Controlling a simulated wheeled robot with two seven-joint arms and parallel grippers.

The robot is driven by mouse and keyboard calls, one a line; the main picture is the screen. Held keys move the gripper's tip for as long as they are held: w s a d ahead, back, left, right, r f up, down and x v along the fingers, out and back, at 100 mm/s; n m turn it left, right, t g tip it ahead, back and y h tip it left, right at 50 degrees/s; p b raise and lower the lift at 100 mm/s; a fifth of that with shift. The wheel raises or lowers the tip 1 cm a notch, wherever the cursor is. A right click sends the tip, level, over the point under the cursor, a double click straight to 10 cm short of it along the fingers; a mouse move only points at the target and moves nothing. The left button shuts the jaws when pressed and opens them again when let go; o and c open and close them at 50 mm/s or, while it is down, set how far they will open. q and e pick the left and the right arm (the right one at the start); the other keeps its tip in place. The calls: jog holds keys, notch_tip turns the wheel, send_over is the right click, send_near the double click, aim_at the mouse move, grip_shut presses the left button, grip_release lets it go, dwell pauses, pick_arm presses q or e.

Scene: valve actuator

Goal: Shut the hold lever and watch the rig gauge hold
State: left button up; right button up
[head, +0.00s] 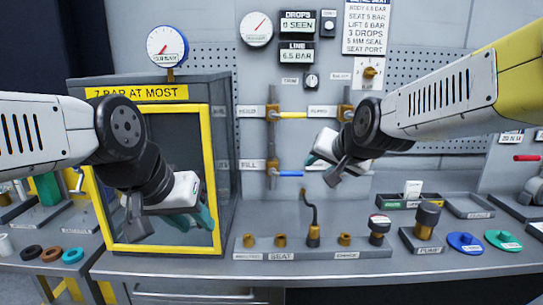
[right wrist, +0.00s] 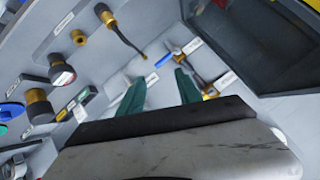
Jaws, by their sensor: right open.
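The yellow hold lever (head: 292,115) lies level on the upper pipe valve, beside the HOLD label. A blue lever (head: 290,174) lies level by the FILL label below; it shows in the right wrist view (right wrist: 165,59). A round gauge (head: 167,46) stands on the cabinet, and another (head: 256,28) hangs on the wall; which is the rig gauge I cannot tell. My right gripper (head: 312,159) is open and empty before the pipes, its teal fingers (right wrist: 158,88) apart. My left gripper (head: 198,219) is before the cabinet; its finger gap is unclear.
The yellow-framed cabinet (head: 217,150) stands left of the pipes. A rail (head: 262,248) with brass fittings and a bent hose lies on the bench below. Blue (head: 465,243) and green (head: 502,241) discs lie at right. The line display (head: 297,53) reads 6.5 BAR.

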jog(key=s+d+f+n+g, duration=0.1)
jog(key=s+f+n+g, duration=0.1)
jog(key=s, duration=0.6)
jog(key=s+d+f+n+g, duration=0.1)
jog(key=s+f+n+g, duration=0.1)
jog(key=s, duration=0.6)
jog(key=shift+d+f, duration=0.2)
jog(key=shift+f, duration=0.05)
dwell(6.2)
